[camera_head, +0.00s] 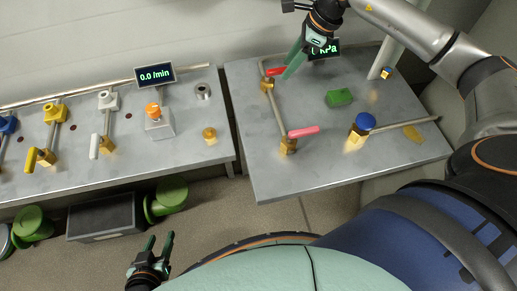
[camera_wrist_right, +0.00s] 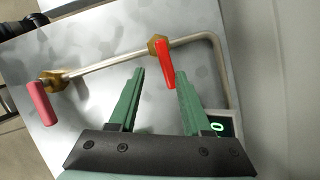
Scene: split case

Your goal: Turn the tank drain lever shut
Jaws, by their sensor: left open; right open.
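Two lever valves sit on one pipe on the right-hand metal table. A red lever (camera_head: 275,71) is on the far brass valve (camera_head: 266,85), and a pink lever (camera_head: 303,131) is on the near brass valve (camera_head: 288,147). I cannot tell by label which is the tank drain lever. My right gripper (camera_head: 284,76) is open beside the red lever. In the right wrist view the red lever (camera_wrist_right: 165,65) shows between the open fingertips, with contact unclear; the pink lever (camera_wrist_right: 42,103) is at left. My left gripper (camera_head: 155,240) is open and empty, low in front of the tables.
The right table (camera_head: 335,175) also holds a green block (camera_head: 339,97), a blue-knobbed valve (camera_head: 365,122) and a kPa display (camera_head: 324,50). The left bench (camera_head: 190,160) has several valves and a 0.0 l/min display (camera_head: 155,76). A gap separates the tables. A dark case (camera_head: 104,216) stands on the floor.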

